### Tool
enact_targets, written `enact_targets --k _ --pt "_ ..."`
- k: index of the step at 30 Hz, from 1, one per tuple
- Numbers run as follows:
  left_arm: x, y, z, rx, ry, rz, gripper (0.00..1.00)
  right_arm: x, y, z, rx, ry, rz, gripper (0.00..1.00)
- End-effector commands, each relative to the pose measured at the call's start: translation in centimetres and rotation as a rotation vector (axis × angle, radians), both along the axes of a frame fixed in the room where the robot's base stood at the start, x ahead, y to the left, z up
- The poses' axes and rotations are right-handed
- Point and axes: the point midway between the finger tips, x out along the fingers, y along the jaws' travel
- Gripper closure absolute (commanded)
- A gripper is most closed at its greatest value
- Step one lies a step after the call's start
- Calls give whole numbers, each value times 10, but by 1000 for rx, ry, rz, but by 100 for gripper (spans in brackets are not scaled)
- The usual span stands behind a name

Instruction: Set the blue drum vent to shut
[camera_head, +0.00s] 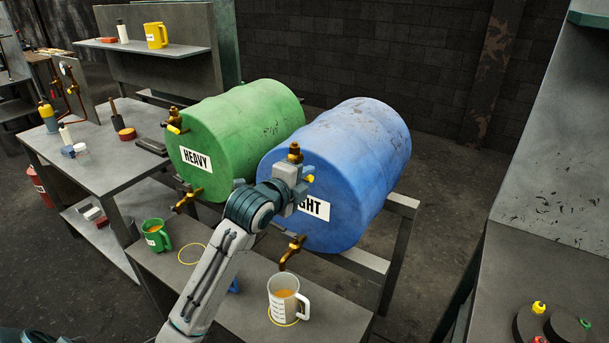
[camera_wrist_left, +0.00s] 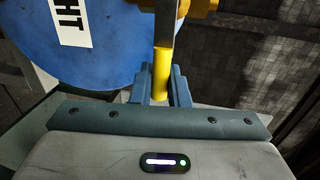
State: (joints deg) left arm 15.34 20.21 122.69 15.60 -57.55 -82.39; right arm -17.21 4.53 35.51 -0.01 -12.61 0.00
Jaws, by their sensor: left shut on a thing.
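The blue drum (camera_head: 357,158) lies on its side on a rack, with a white label ending in "GHT" on its front face. My gripper hides part of the vent and label in the head view. My right gripper is not in view.
A green drum (camera_head: 236,135) labelled "HEAVY" lies to the left. Below the blue drum are a brass tap (camera_head: 291,252) and a white mug (camera_head: 285,298) of amber liquid on a low bench (camera_head: 335,318). A green mug (camera_head: 156,235) stands at the bench's left.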

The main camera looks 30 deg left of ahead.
Motion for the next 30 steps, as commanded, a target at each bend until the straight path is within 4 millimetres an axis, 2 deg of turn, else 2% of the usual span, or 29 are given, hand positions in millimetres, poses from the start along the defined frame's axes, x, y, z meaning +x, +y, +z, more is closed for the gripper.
enact_targets --k 14,15,17,26,30 --pt "1 2 3 19 -11 4 100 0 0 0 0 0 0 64" --pt "1 2 3 19 -12 4 77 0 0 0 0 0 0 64" --pt "1 1 3 18 -11 3 65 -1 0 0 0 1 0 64" --pt "-1 1 1 15 -6 1 65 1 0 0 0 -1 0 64" --pt "-12 2 2 17 -7 0 65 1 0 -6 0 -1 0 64"
